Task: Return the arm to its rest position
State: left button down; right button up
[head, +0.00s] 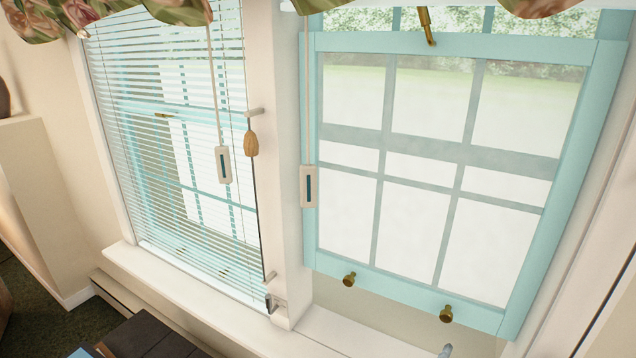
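Neither of my grippers shows clearly in the head view, and no arm can be made out for sure. A small grey-blue tip (446,351) pokes in at the bottom edge, in front of the right sill; I cannot tell what it belongs to. The right window (450,170) has a turquoise sash with two brass knobs (349,279) on its bottom rail. A gap shows between that rail and the sill. The left window is covered by lowered white blinds (175,150) with open slats.
A white sill (190,300) runs below the windows. Pull cords hang with a white handle (224,165), a wooden tassel (251,143) and another white handle (308,186). A dark wooden surface (150,335) is at the lower left. A floral valance (165,10) hangs above.

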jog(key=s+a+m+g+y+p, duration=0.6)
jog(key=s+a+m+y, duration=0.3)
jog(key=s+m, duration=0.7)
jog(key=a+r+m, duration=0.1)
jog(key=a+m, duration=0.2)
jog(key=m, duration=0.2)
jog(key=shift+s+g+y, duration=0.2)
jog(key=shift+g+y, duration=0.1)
